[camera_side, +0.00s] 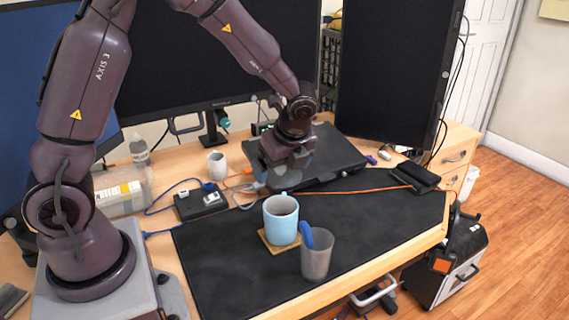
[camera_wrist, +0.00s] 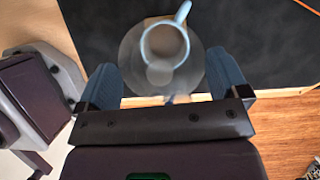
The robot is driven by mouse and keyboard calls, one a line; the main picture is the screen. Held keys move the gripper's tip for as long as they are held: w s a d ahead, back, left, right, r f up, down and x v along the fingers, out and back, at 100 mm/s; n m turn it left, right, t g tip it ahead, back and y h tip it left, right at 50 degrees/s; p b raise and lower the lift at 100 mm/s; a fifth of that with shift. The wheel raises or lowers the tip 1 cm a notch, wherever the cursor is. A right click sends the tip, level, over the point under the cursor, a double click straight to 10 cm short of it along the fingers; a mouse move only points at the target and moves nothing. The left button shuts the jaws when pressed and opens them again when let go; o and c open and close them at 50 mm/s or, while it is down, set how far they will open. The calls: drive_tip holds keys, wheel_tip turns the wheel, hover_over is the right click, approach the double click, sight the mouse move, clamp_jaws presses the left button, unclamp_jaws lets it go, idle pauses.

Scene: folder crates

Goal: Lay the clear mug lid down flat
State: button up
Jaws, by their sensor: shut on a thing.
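A clear round lid (camera_wrist: 133,60) shows in the wrist view between the two blue finger pads of my gripper (camera_wrist: 165,88). My gripper is shut on the lid, and its small round knob (camera_wrist: 160,73) faces the camera. A light blue mug (camera_wrist: 165,42) shows through and beyond the lid. In the side view the mug (camera_side: 281,222) stands upright on a wooden coaster (camera_side: 268,246). My gripper (camera_side: 277,178) appears behind and above the mug there. I cannot make out the lid clearly in the side view.
A grey see-through cup (camera_side: 316,263) holding a blue item (camera_side: 308,237) stands beside the mug, on the black mat (camera_side: 225,260). A white mug (camera_side: 216,166), a black box (camera_side: 201,203) and a flat black device (camera_side: 340,160) are behind. The mat's right part is clear.

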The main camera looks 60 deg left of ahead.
wheel_tip(320, 180, down, 6)
idle(0.5)
drive_tip(key=shift+f, duration=0.45)
drive_tip(key=shift+f, duration=0.45)
idle(0.5)
drive_tip(key=o, duration=0.5)
drive_tip(key=shift+o, duration=0.3)
idle(0.4)
drive_tip(key=v, duration=1.3)
